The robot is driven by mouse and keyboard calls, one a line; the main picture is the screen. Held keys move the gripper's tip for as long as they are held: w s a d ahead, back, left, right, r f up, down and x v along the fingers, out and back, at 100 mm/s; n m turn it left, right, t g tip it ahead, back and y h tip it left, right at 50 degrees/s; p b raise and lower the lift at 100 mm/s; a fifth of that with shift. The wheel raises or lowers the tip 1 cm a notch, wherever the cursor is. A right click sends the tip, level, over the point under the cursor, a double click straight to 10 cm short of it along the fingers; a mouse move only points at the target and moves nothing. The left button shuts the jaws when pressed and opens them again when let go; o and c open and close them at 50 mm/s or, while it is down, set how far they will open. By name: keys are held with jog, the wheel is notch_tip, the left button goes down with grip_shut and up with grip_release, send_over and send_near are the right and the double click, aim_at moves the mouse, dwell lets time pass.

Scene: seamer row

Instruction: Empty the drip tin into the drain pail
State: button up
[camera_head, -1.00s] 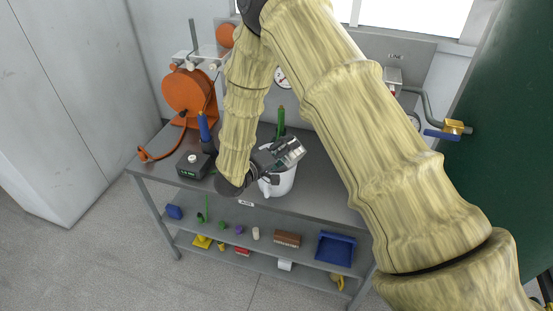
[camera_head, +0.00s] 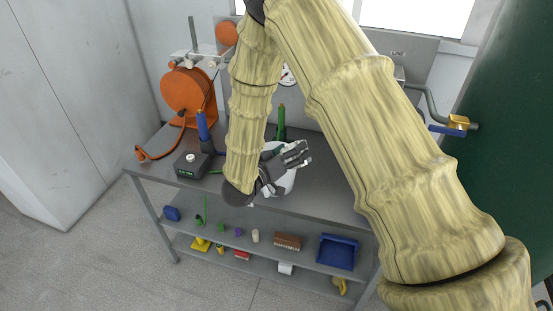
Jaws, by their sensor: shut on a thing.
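My gripper (camera_head: 296,155) is above the middle of the steel bench, with its fingers pointing up and to the right. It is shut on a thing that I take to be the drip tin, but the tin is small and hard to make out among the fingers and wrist. A white vessel (camera_head: 285,184), which looks like the drain pail, shows just below and behind the gripper. My gripper and wrist cover much of it, so its mouth and contents are hidden. I cannot tell whether the gripper touches it.
The steel bench (camera_head: 325,178) is clear to the right of the gripper. A black box with a green display (camera_head: 190,164), a blue-handled tool (camera_head: 203,127) and an orange reel (camera_head: 188,92) stand left. A green bottle-like tool (camera_head: 281,122) stands behind. Lower shelves hold a blue tray (camera_head: 337,251) and small items.

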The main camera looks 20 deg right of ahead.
aim_at(301, 165)
jog(key=shift+s+d+r+m, duration=0.15)
jog(key=shift+s+m, duration=0.15)
jog(key=shift+s, duration=0.05)
jog(key=shift+s+d+b, duration=0.1)
jog(key=shift+s+b, duration=0.15)
jog(key=shift+b, duration=0.2)
jog(key=shift+s+d+f+m+b, duration=0.2)
jog(key=shift+f+m+b, duration=0.2)
jog(key=shift+f+b, duration=0.15)
jog(key=shift+s+d+f+m+b, duration=0.1)
jog(key=shift+s+f+m+b, duration=0.1)
jog(key=shift+f+m+b, duration=0.25)
jog(key=s+m+b, duration=0.1)
jog(key=f+m+b, duration=0.1)
jog(key=shift+s+d+f+b, duration=0.1)
jog(key=shift+s+d+b, duration=0.25)
jog(key=shift+s, duration=0.05)
jog(key=shift+s+d+f+m+t+b, duration=0.2)
jog(key=shift+s+f+m+b, duration=0.25)
jog(key=shift+b, duration=0.35)
jog(key=shift+s+d+f+m+t+b, duration=0.1)
jog(key=shift+s+d+f+m+b, duration=0.15)
jog(key=shift+f+m+b, duration=0.4)
jog(key=shift+r, duration=0.15)
